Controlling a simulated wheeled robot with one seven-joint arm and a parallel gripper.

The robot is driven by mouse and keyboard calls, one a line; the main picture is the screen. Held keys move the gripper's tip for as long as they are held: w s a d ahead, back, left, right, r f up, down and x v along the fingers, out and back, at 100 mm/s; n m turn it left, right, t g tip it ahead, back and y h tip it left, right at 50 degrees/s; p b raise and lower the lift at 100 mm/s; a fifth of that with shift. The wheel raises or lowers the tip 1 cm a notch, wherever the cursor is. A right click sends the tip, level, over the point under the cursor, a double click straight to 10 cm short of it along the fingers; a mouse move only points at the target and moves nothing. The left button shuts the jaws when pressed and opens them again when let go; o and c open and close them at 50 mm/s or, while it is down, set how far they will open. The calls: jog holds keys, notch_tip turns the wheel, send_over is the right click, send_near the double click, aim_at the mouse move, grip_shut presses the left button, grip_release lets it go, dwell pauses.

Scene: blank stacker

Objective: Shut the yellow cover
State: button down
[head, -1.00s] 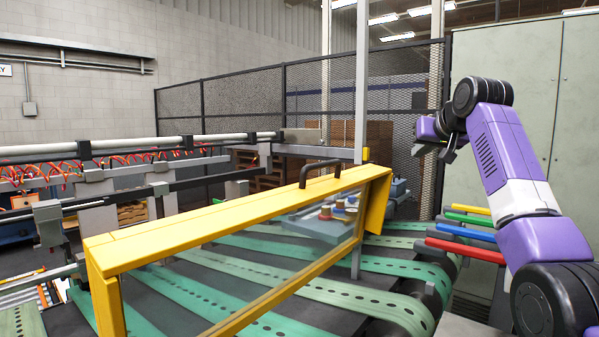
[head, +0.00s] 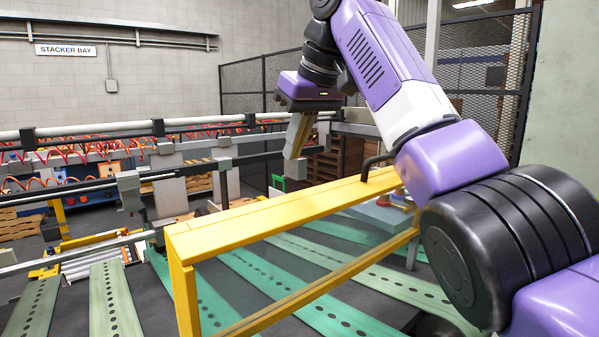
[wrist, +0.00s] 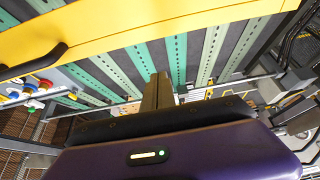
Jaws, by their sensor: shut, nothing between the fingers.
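The yellow cover (head: 270,218) is a long yellow frame with a clear panel, standing raised over the green belts in the head view. A black handle (head: 374,166) sits on its top bar near the far end. In the wrist view the yellow bar (wrist: 130,35) crosses the top, with the handle (wrist: 35,62) at left. My gripper (head: 293,153) points down beyond the top bar, left of the handle in the head view. Its fingers (wrist: 160,78) are shut and empty, and appear apart from the cover. My arm hides part of the cover's far end.
Green perforated belts (head: 285,292) run under the cover. A rail with red coiled hoses (head: 85,150) and grey blocks lies behind it. Coloured buttons (wrist: 27,91) show at left in the wrist view. A mesh fence (head: 245,90) stands at the back.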

jog(key=shift+s+d+f+p, duration=0.15)
jog(key=shift+f+p, duration=0.15)
jog(key=shift+f, duration=0.65)
jog(key=shift+s+d+f+p, duration=0.2)
jog(key=shift+f+p, duration=0.05)
jog(key=shift+f, duration=0.7)
jog(key=shift+s+d+f+p, duration=0.15)
jog(key=shift+f+p, duration=0.15)
jog(key=shift+f, duration=0.65)
jog(key=shift+d+f, duration=0.1)
